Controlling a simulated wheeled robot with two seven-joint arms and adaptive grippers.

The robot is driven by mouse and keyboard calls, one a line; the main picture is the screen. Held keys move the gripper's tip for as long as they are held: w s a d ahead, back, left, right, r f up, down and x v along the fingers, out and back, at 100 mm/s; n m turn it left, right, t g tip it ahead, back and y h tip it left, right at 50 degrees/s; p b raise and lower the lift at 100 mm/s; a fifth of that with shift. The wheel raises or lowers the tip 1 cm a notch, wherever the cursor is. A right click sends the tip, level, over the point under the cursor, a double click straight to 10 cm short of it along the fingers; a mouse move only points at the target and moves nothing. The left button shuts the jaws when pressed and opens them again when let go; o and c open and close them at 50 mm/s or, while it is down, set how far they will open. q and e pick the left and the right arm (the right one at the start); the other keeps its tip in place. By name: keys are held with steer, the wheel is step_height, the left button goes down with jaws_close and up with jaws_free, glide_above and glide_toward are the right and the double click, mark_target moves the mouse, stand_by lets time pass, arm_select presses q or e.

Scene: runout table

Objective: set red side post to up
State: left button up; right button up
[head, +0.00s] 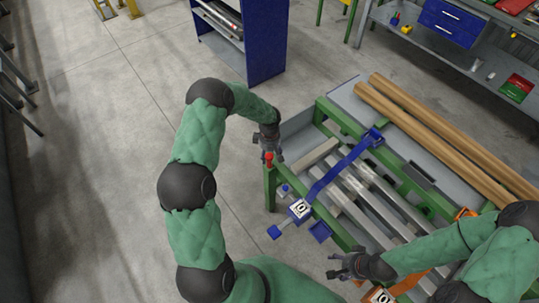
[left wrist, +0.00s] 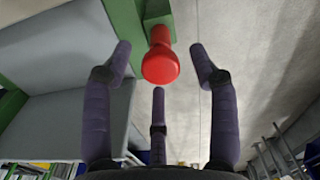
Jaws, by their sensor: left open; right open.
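The red side post (head: 268,160) stands at the near left corner of the green-framed runout table (head: 269,190). In the left wrist view its round red head (left wrist: 161,62) sticks out from a green bracket, between the fingertips. My left gripper (head: 270,151) is at the post, with its fingers open around the red head and apart from it. The post's lower part is partly hidden in the head view. My right gripper (head: 340,266) is open and empty near the table's front edge.
A blue stop bar (head: 340,168) crosses the table's grey rails, with a white-faced block (head: 299,209) at its near end. Long wooden beams (head: 440,135) lie along the back. A blue cabinet (head: 266,40) stands behind.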

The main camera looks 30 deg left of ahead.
arm_select(q)
jaws_close()
step_height(320, 180, up, 20)
steer(key=p, duration=0.7)
steer(key=shift+f, duration=0.2)
jaws_free()
steer(key=shift+d, duration=0.1)
steer(key=shift+r, duration=0.15)
step_height(320, 180, up, 12)
